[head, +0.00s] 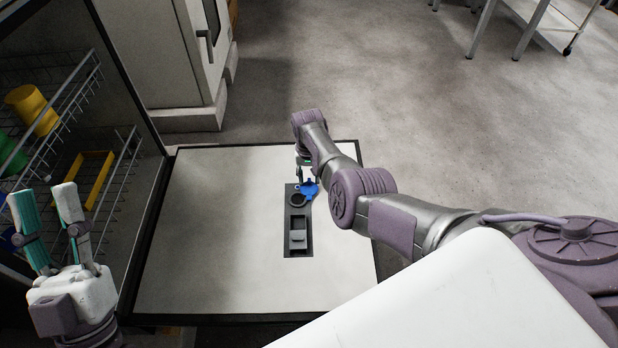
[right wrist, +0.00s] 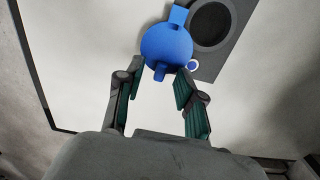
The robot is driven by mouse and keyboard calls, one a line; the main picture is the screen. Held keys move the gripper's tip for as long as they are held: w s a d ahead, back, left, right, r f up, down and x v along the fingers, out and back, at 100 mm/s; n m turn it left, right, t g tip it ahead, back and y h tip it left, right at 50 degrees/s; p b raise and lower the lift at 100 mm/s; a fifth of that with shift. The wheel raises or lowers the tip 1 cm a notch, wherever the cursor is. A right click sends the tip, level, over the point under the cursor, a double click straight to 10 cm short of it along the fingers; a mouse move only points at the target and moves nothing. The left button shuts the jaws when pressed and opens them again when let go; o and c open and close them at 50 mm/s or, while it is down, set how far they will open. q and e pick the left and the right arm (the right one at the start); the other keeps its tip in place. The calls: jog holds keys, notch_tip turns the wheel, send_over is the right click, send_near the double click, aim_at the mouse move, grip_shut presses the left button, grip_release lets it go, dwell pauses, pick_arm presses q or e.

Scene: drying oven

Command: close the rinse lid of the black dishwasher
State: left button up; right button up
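The black dishwasher's door lies folded down flat, its pale inner face (head: 215,220) upward. A dark dispenser panel (head: 298,243) is set in it. At the panel's far end is the round dark rinse opening (head: 298,200), uncovered, also in the right wrist view (right wrist: 211,24). The blue rinse lid (head: 310,189) stands open beside it, and shows in the right wrist view (right wrist: 167,46). My right gripper (right wrist: 164,80) is open, its fingers on either side of the lid's near end; contact is unclear. My left gripper (head: 52,203) is open and empty, left of the door.
Wire racks (head: 75,95) inside the dishwasher at left hold a yellow cup (head: 32,108), a green item (head: 10,155) and a yellow frame (head: 90,178). A white cabinet (head: 165,55) stands behind.

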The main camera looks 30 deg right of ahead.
dwell(0.3)
grip_shut()
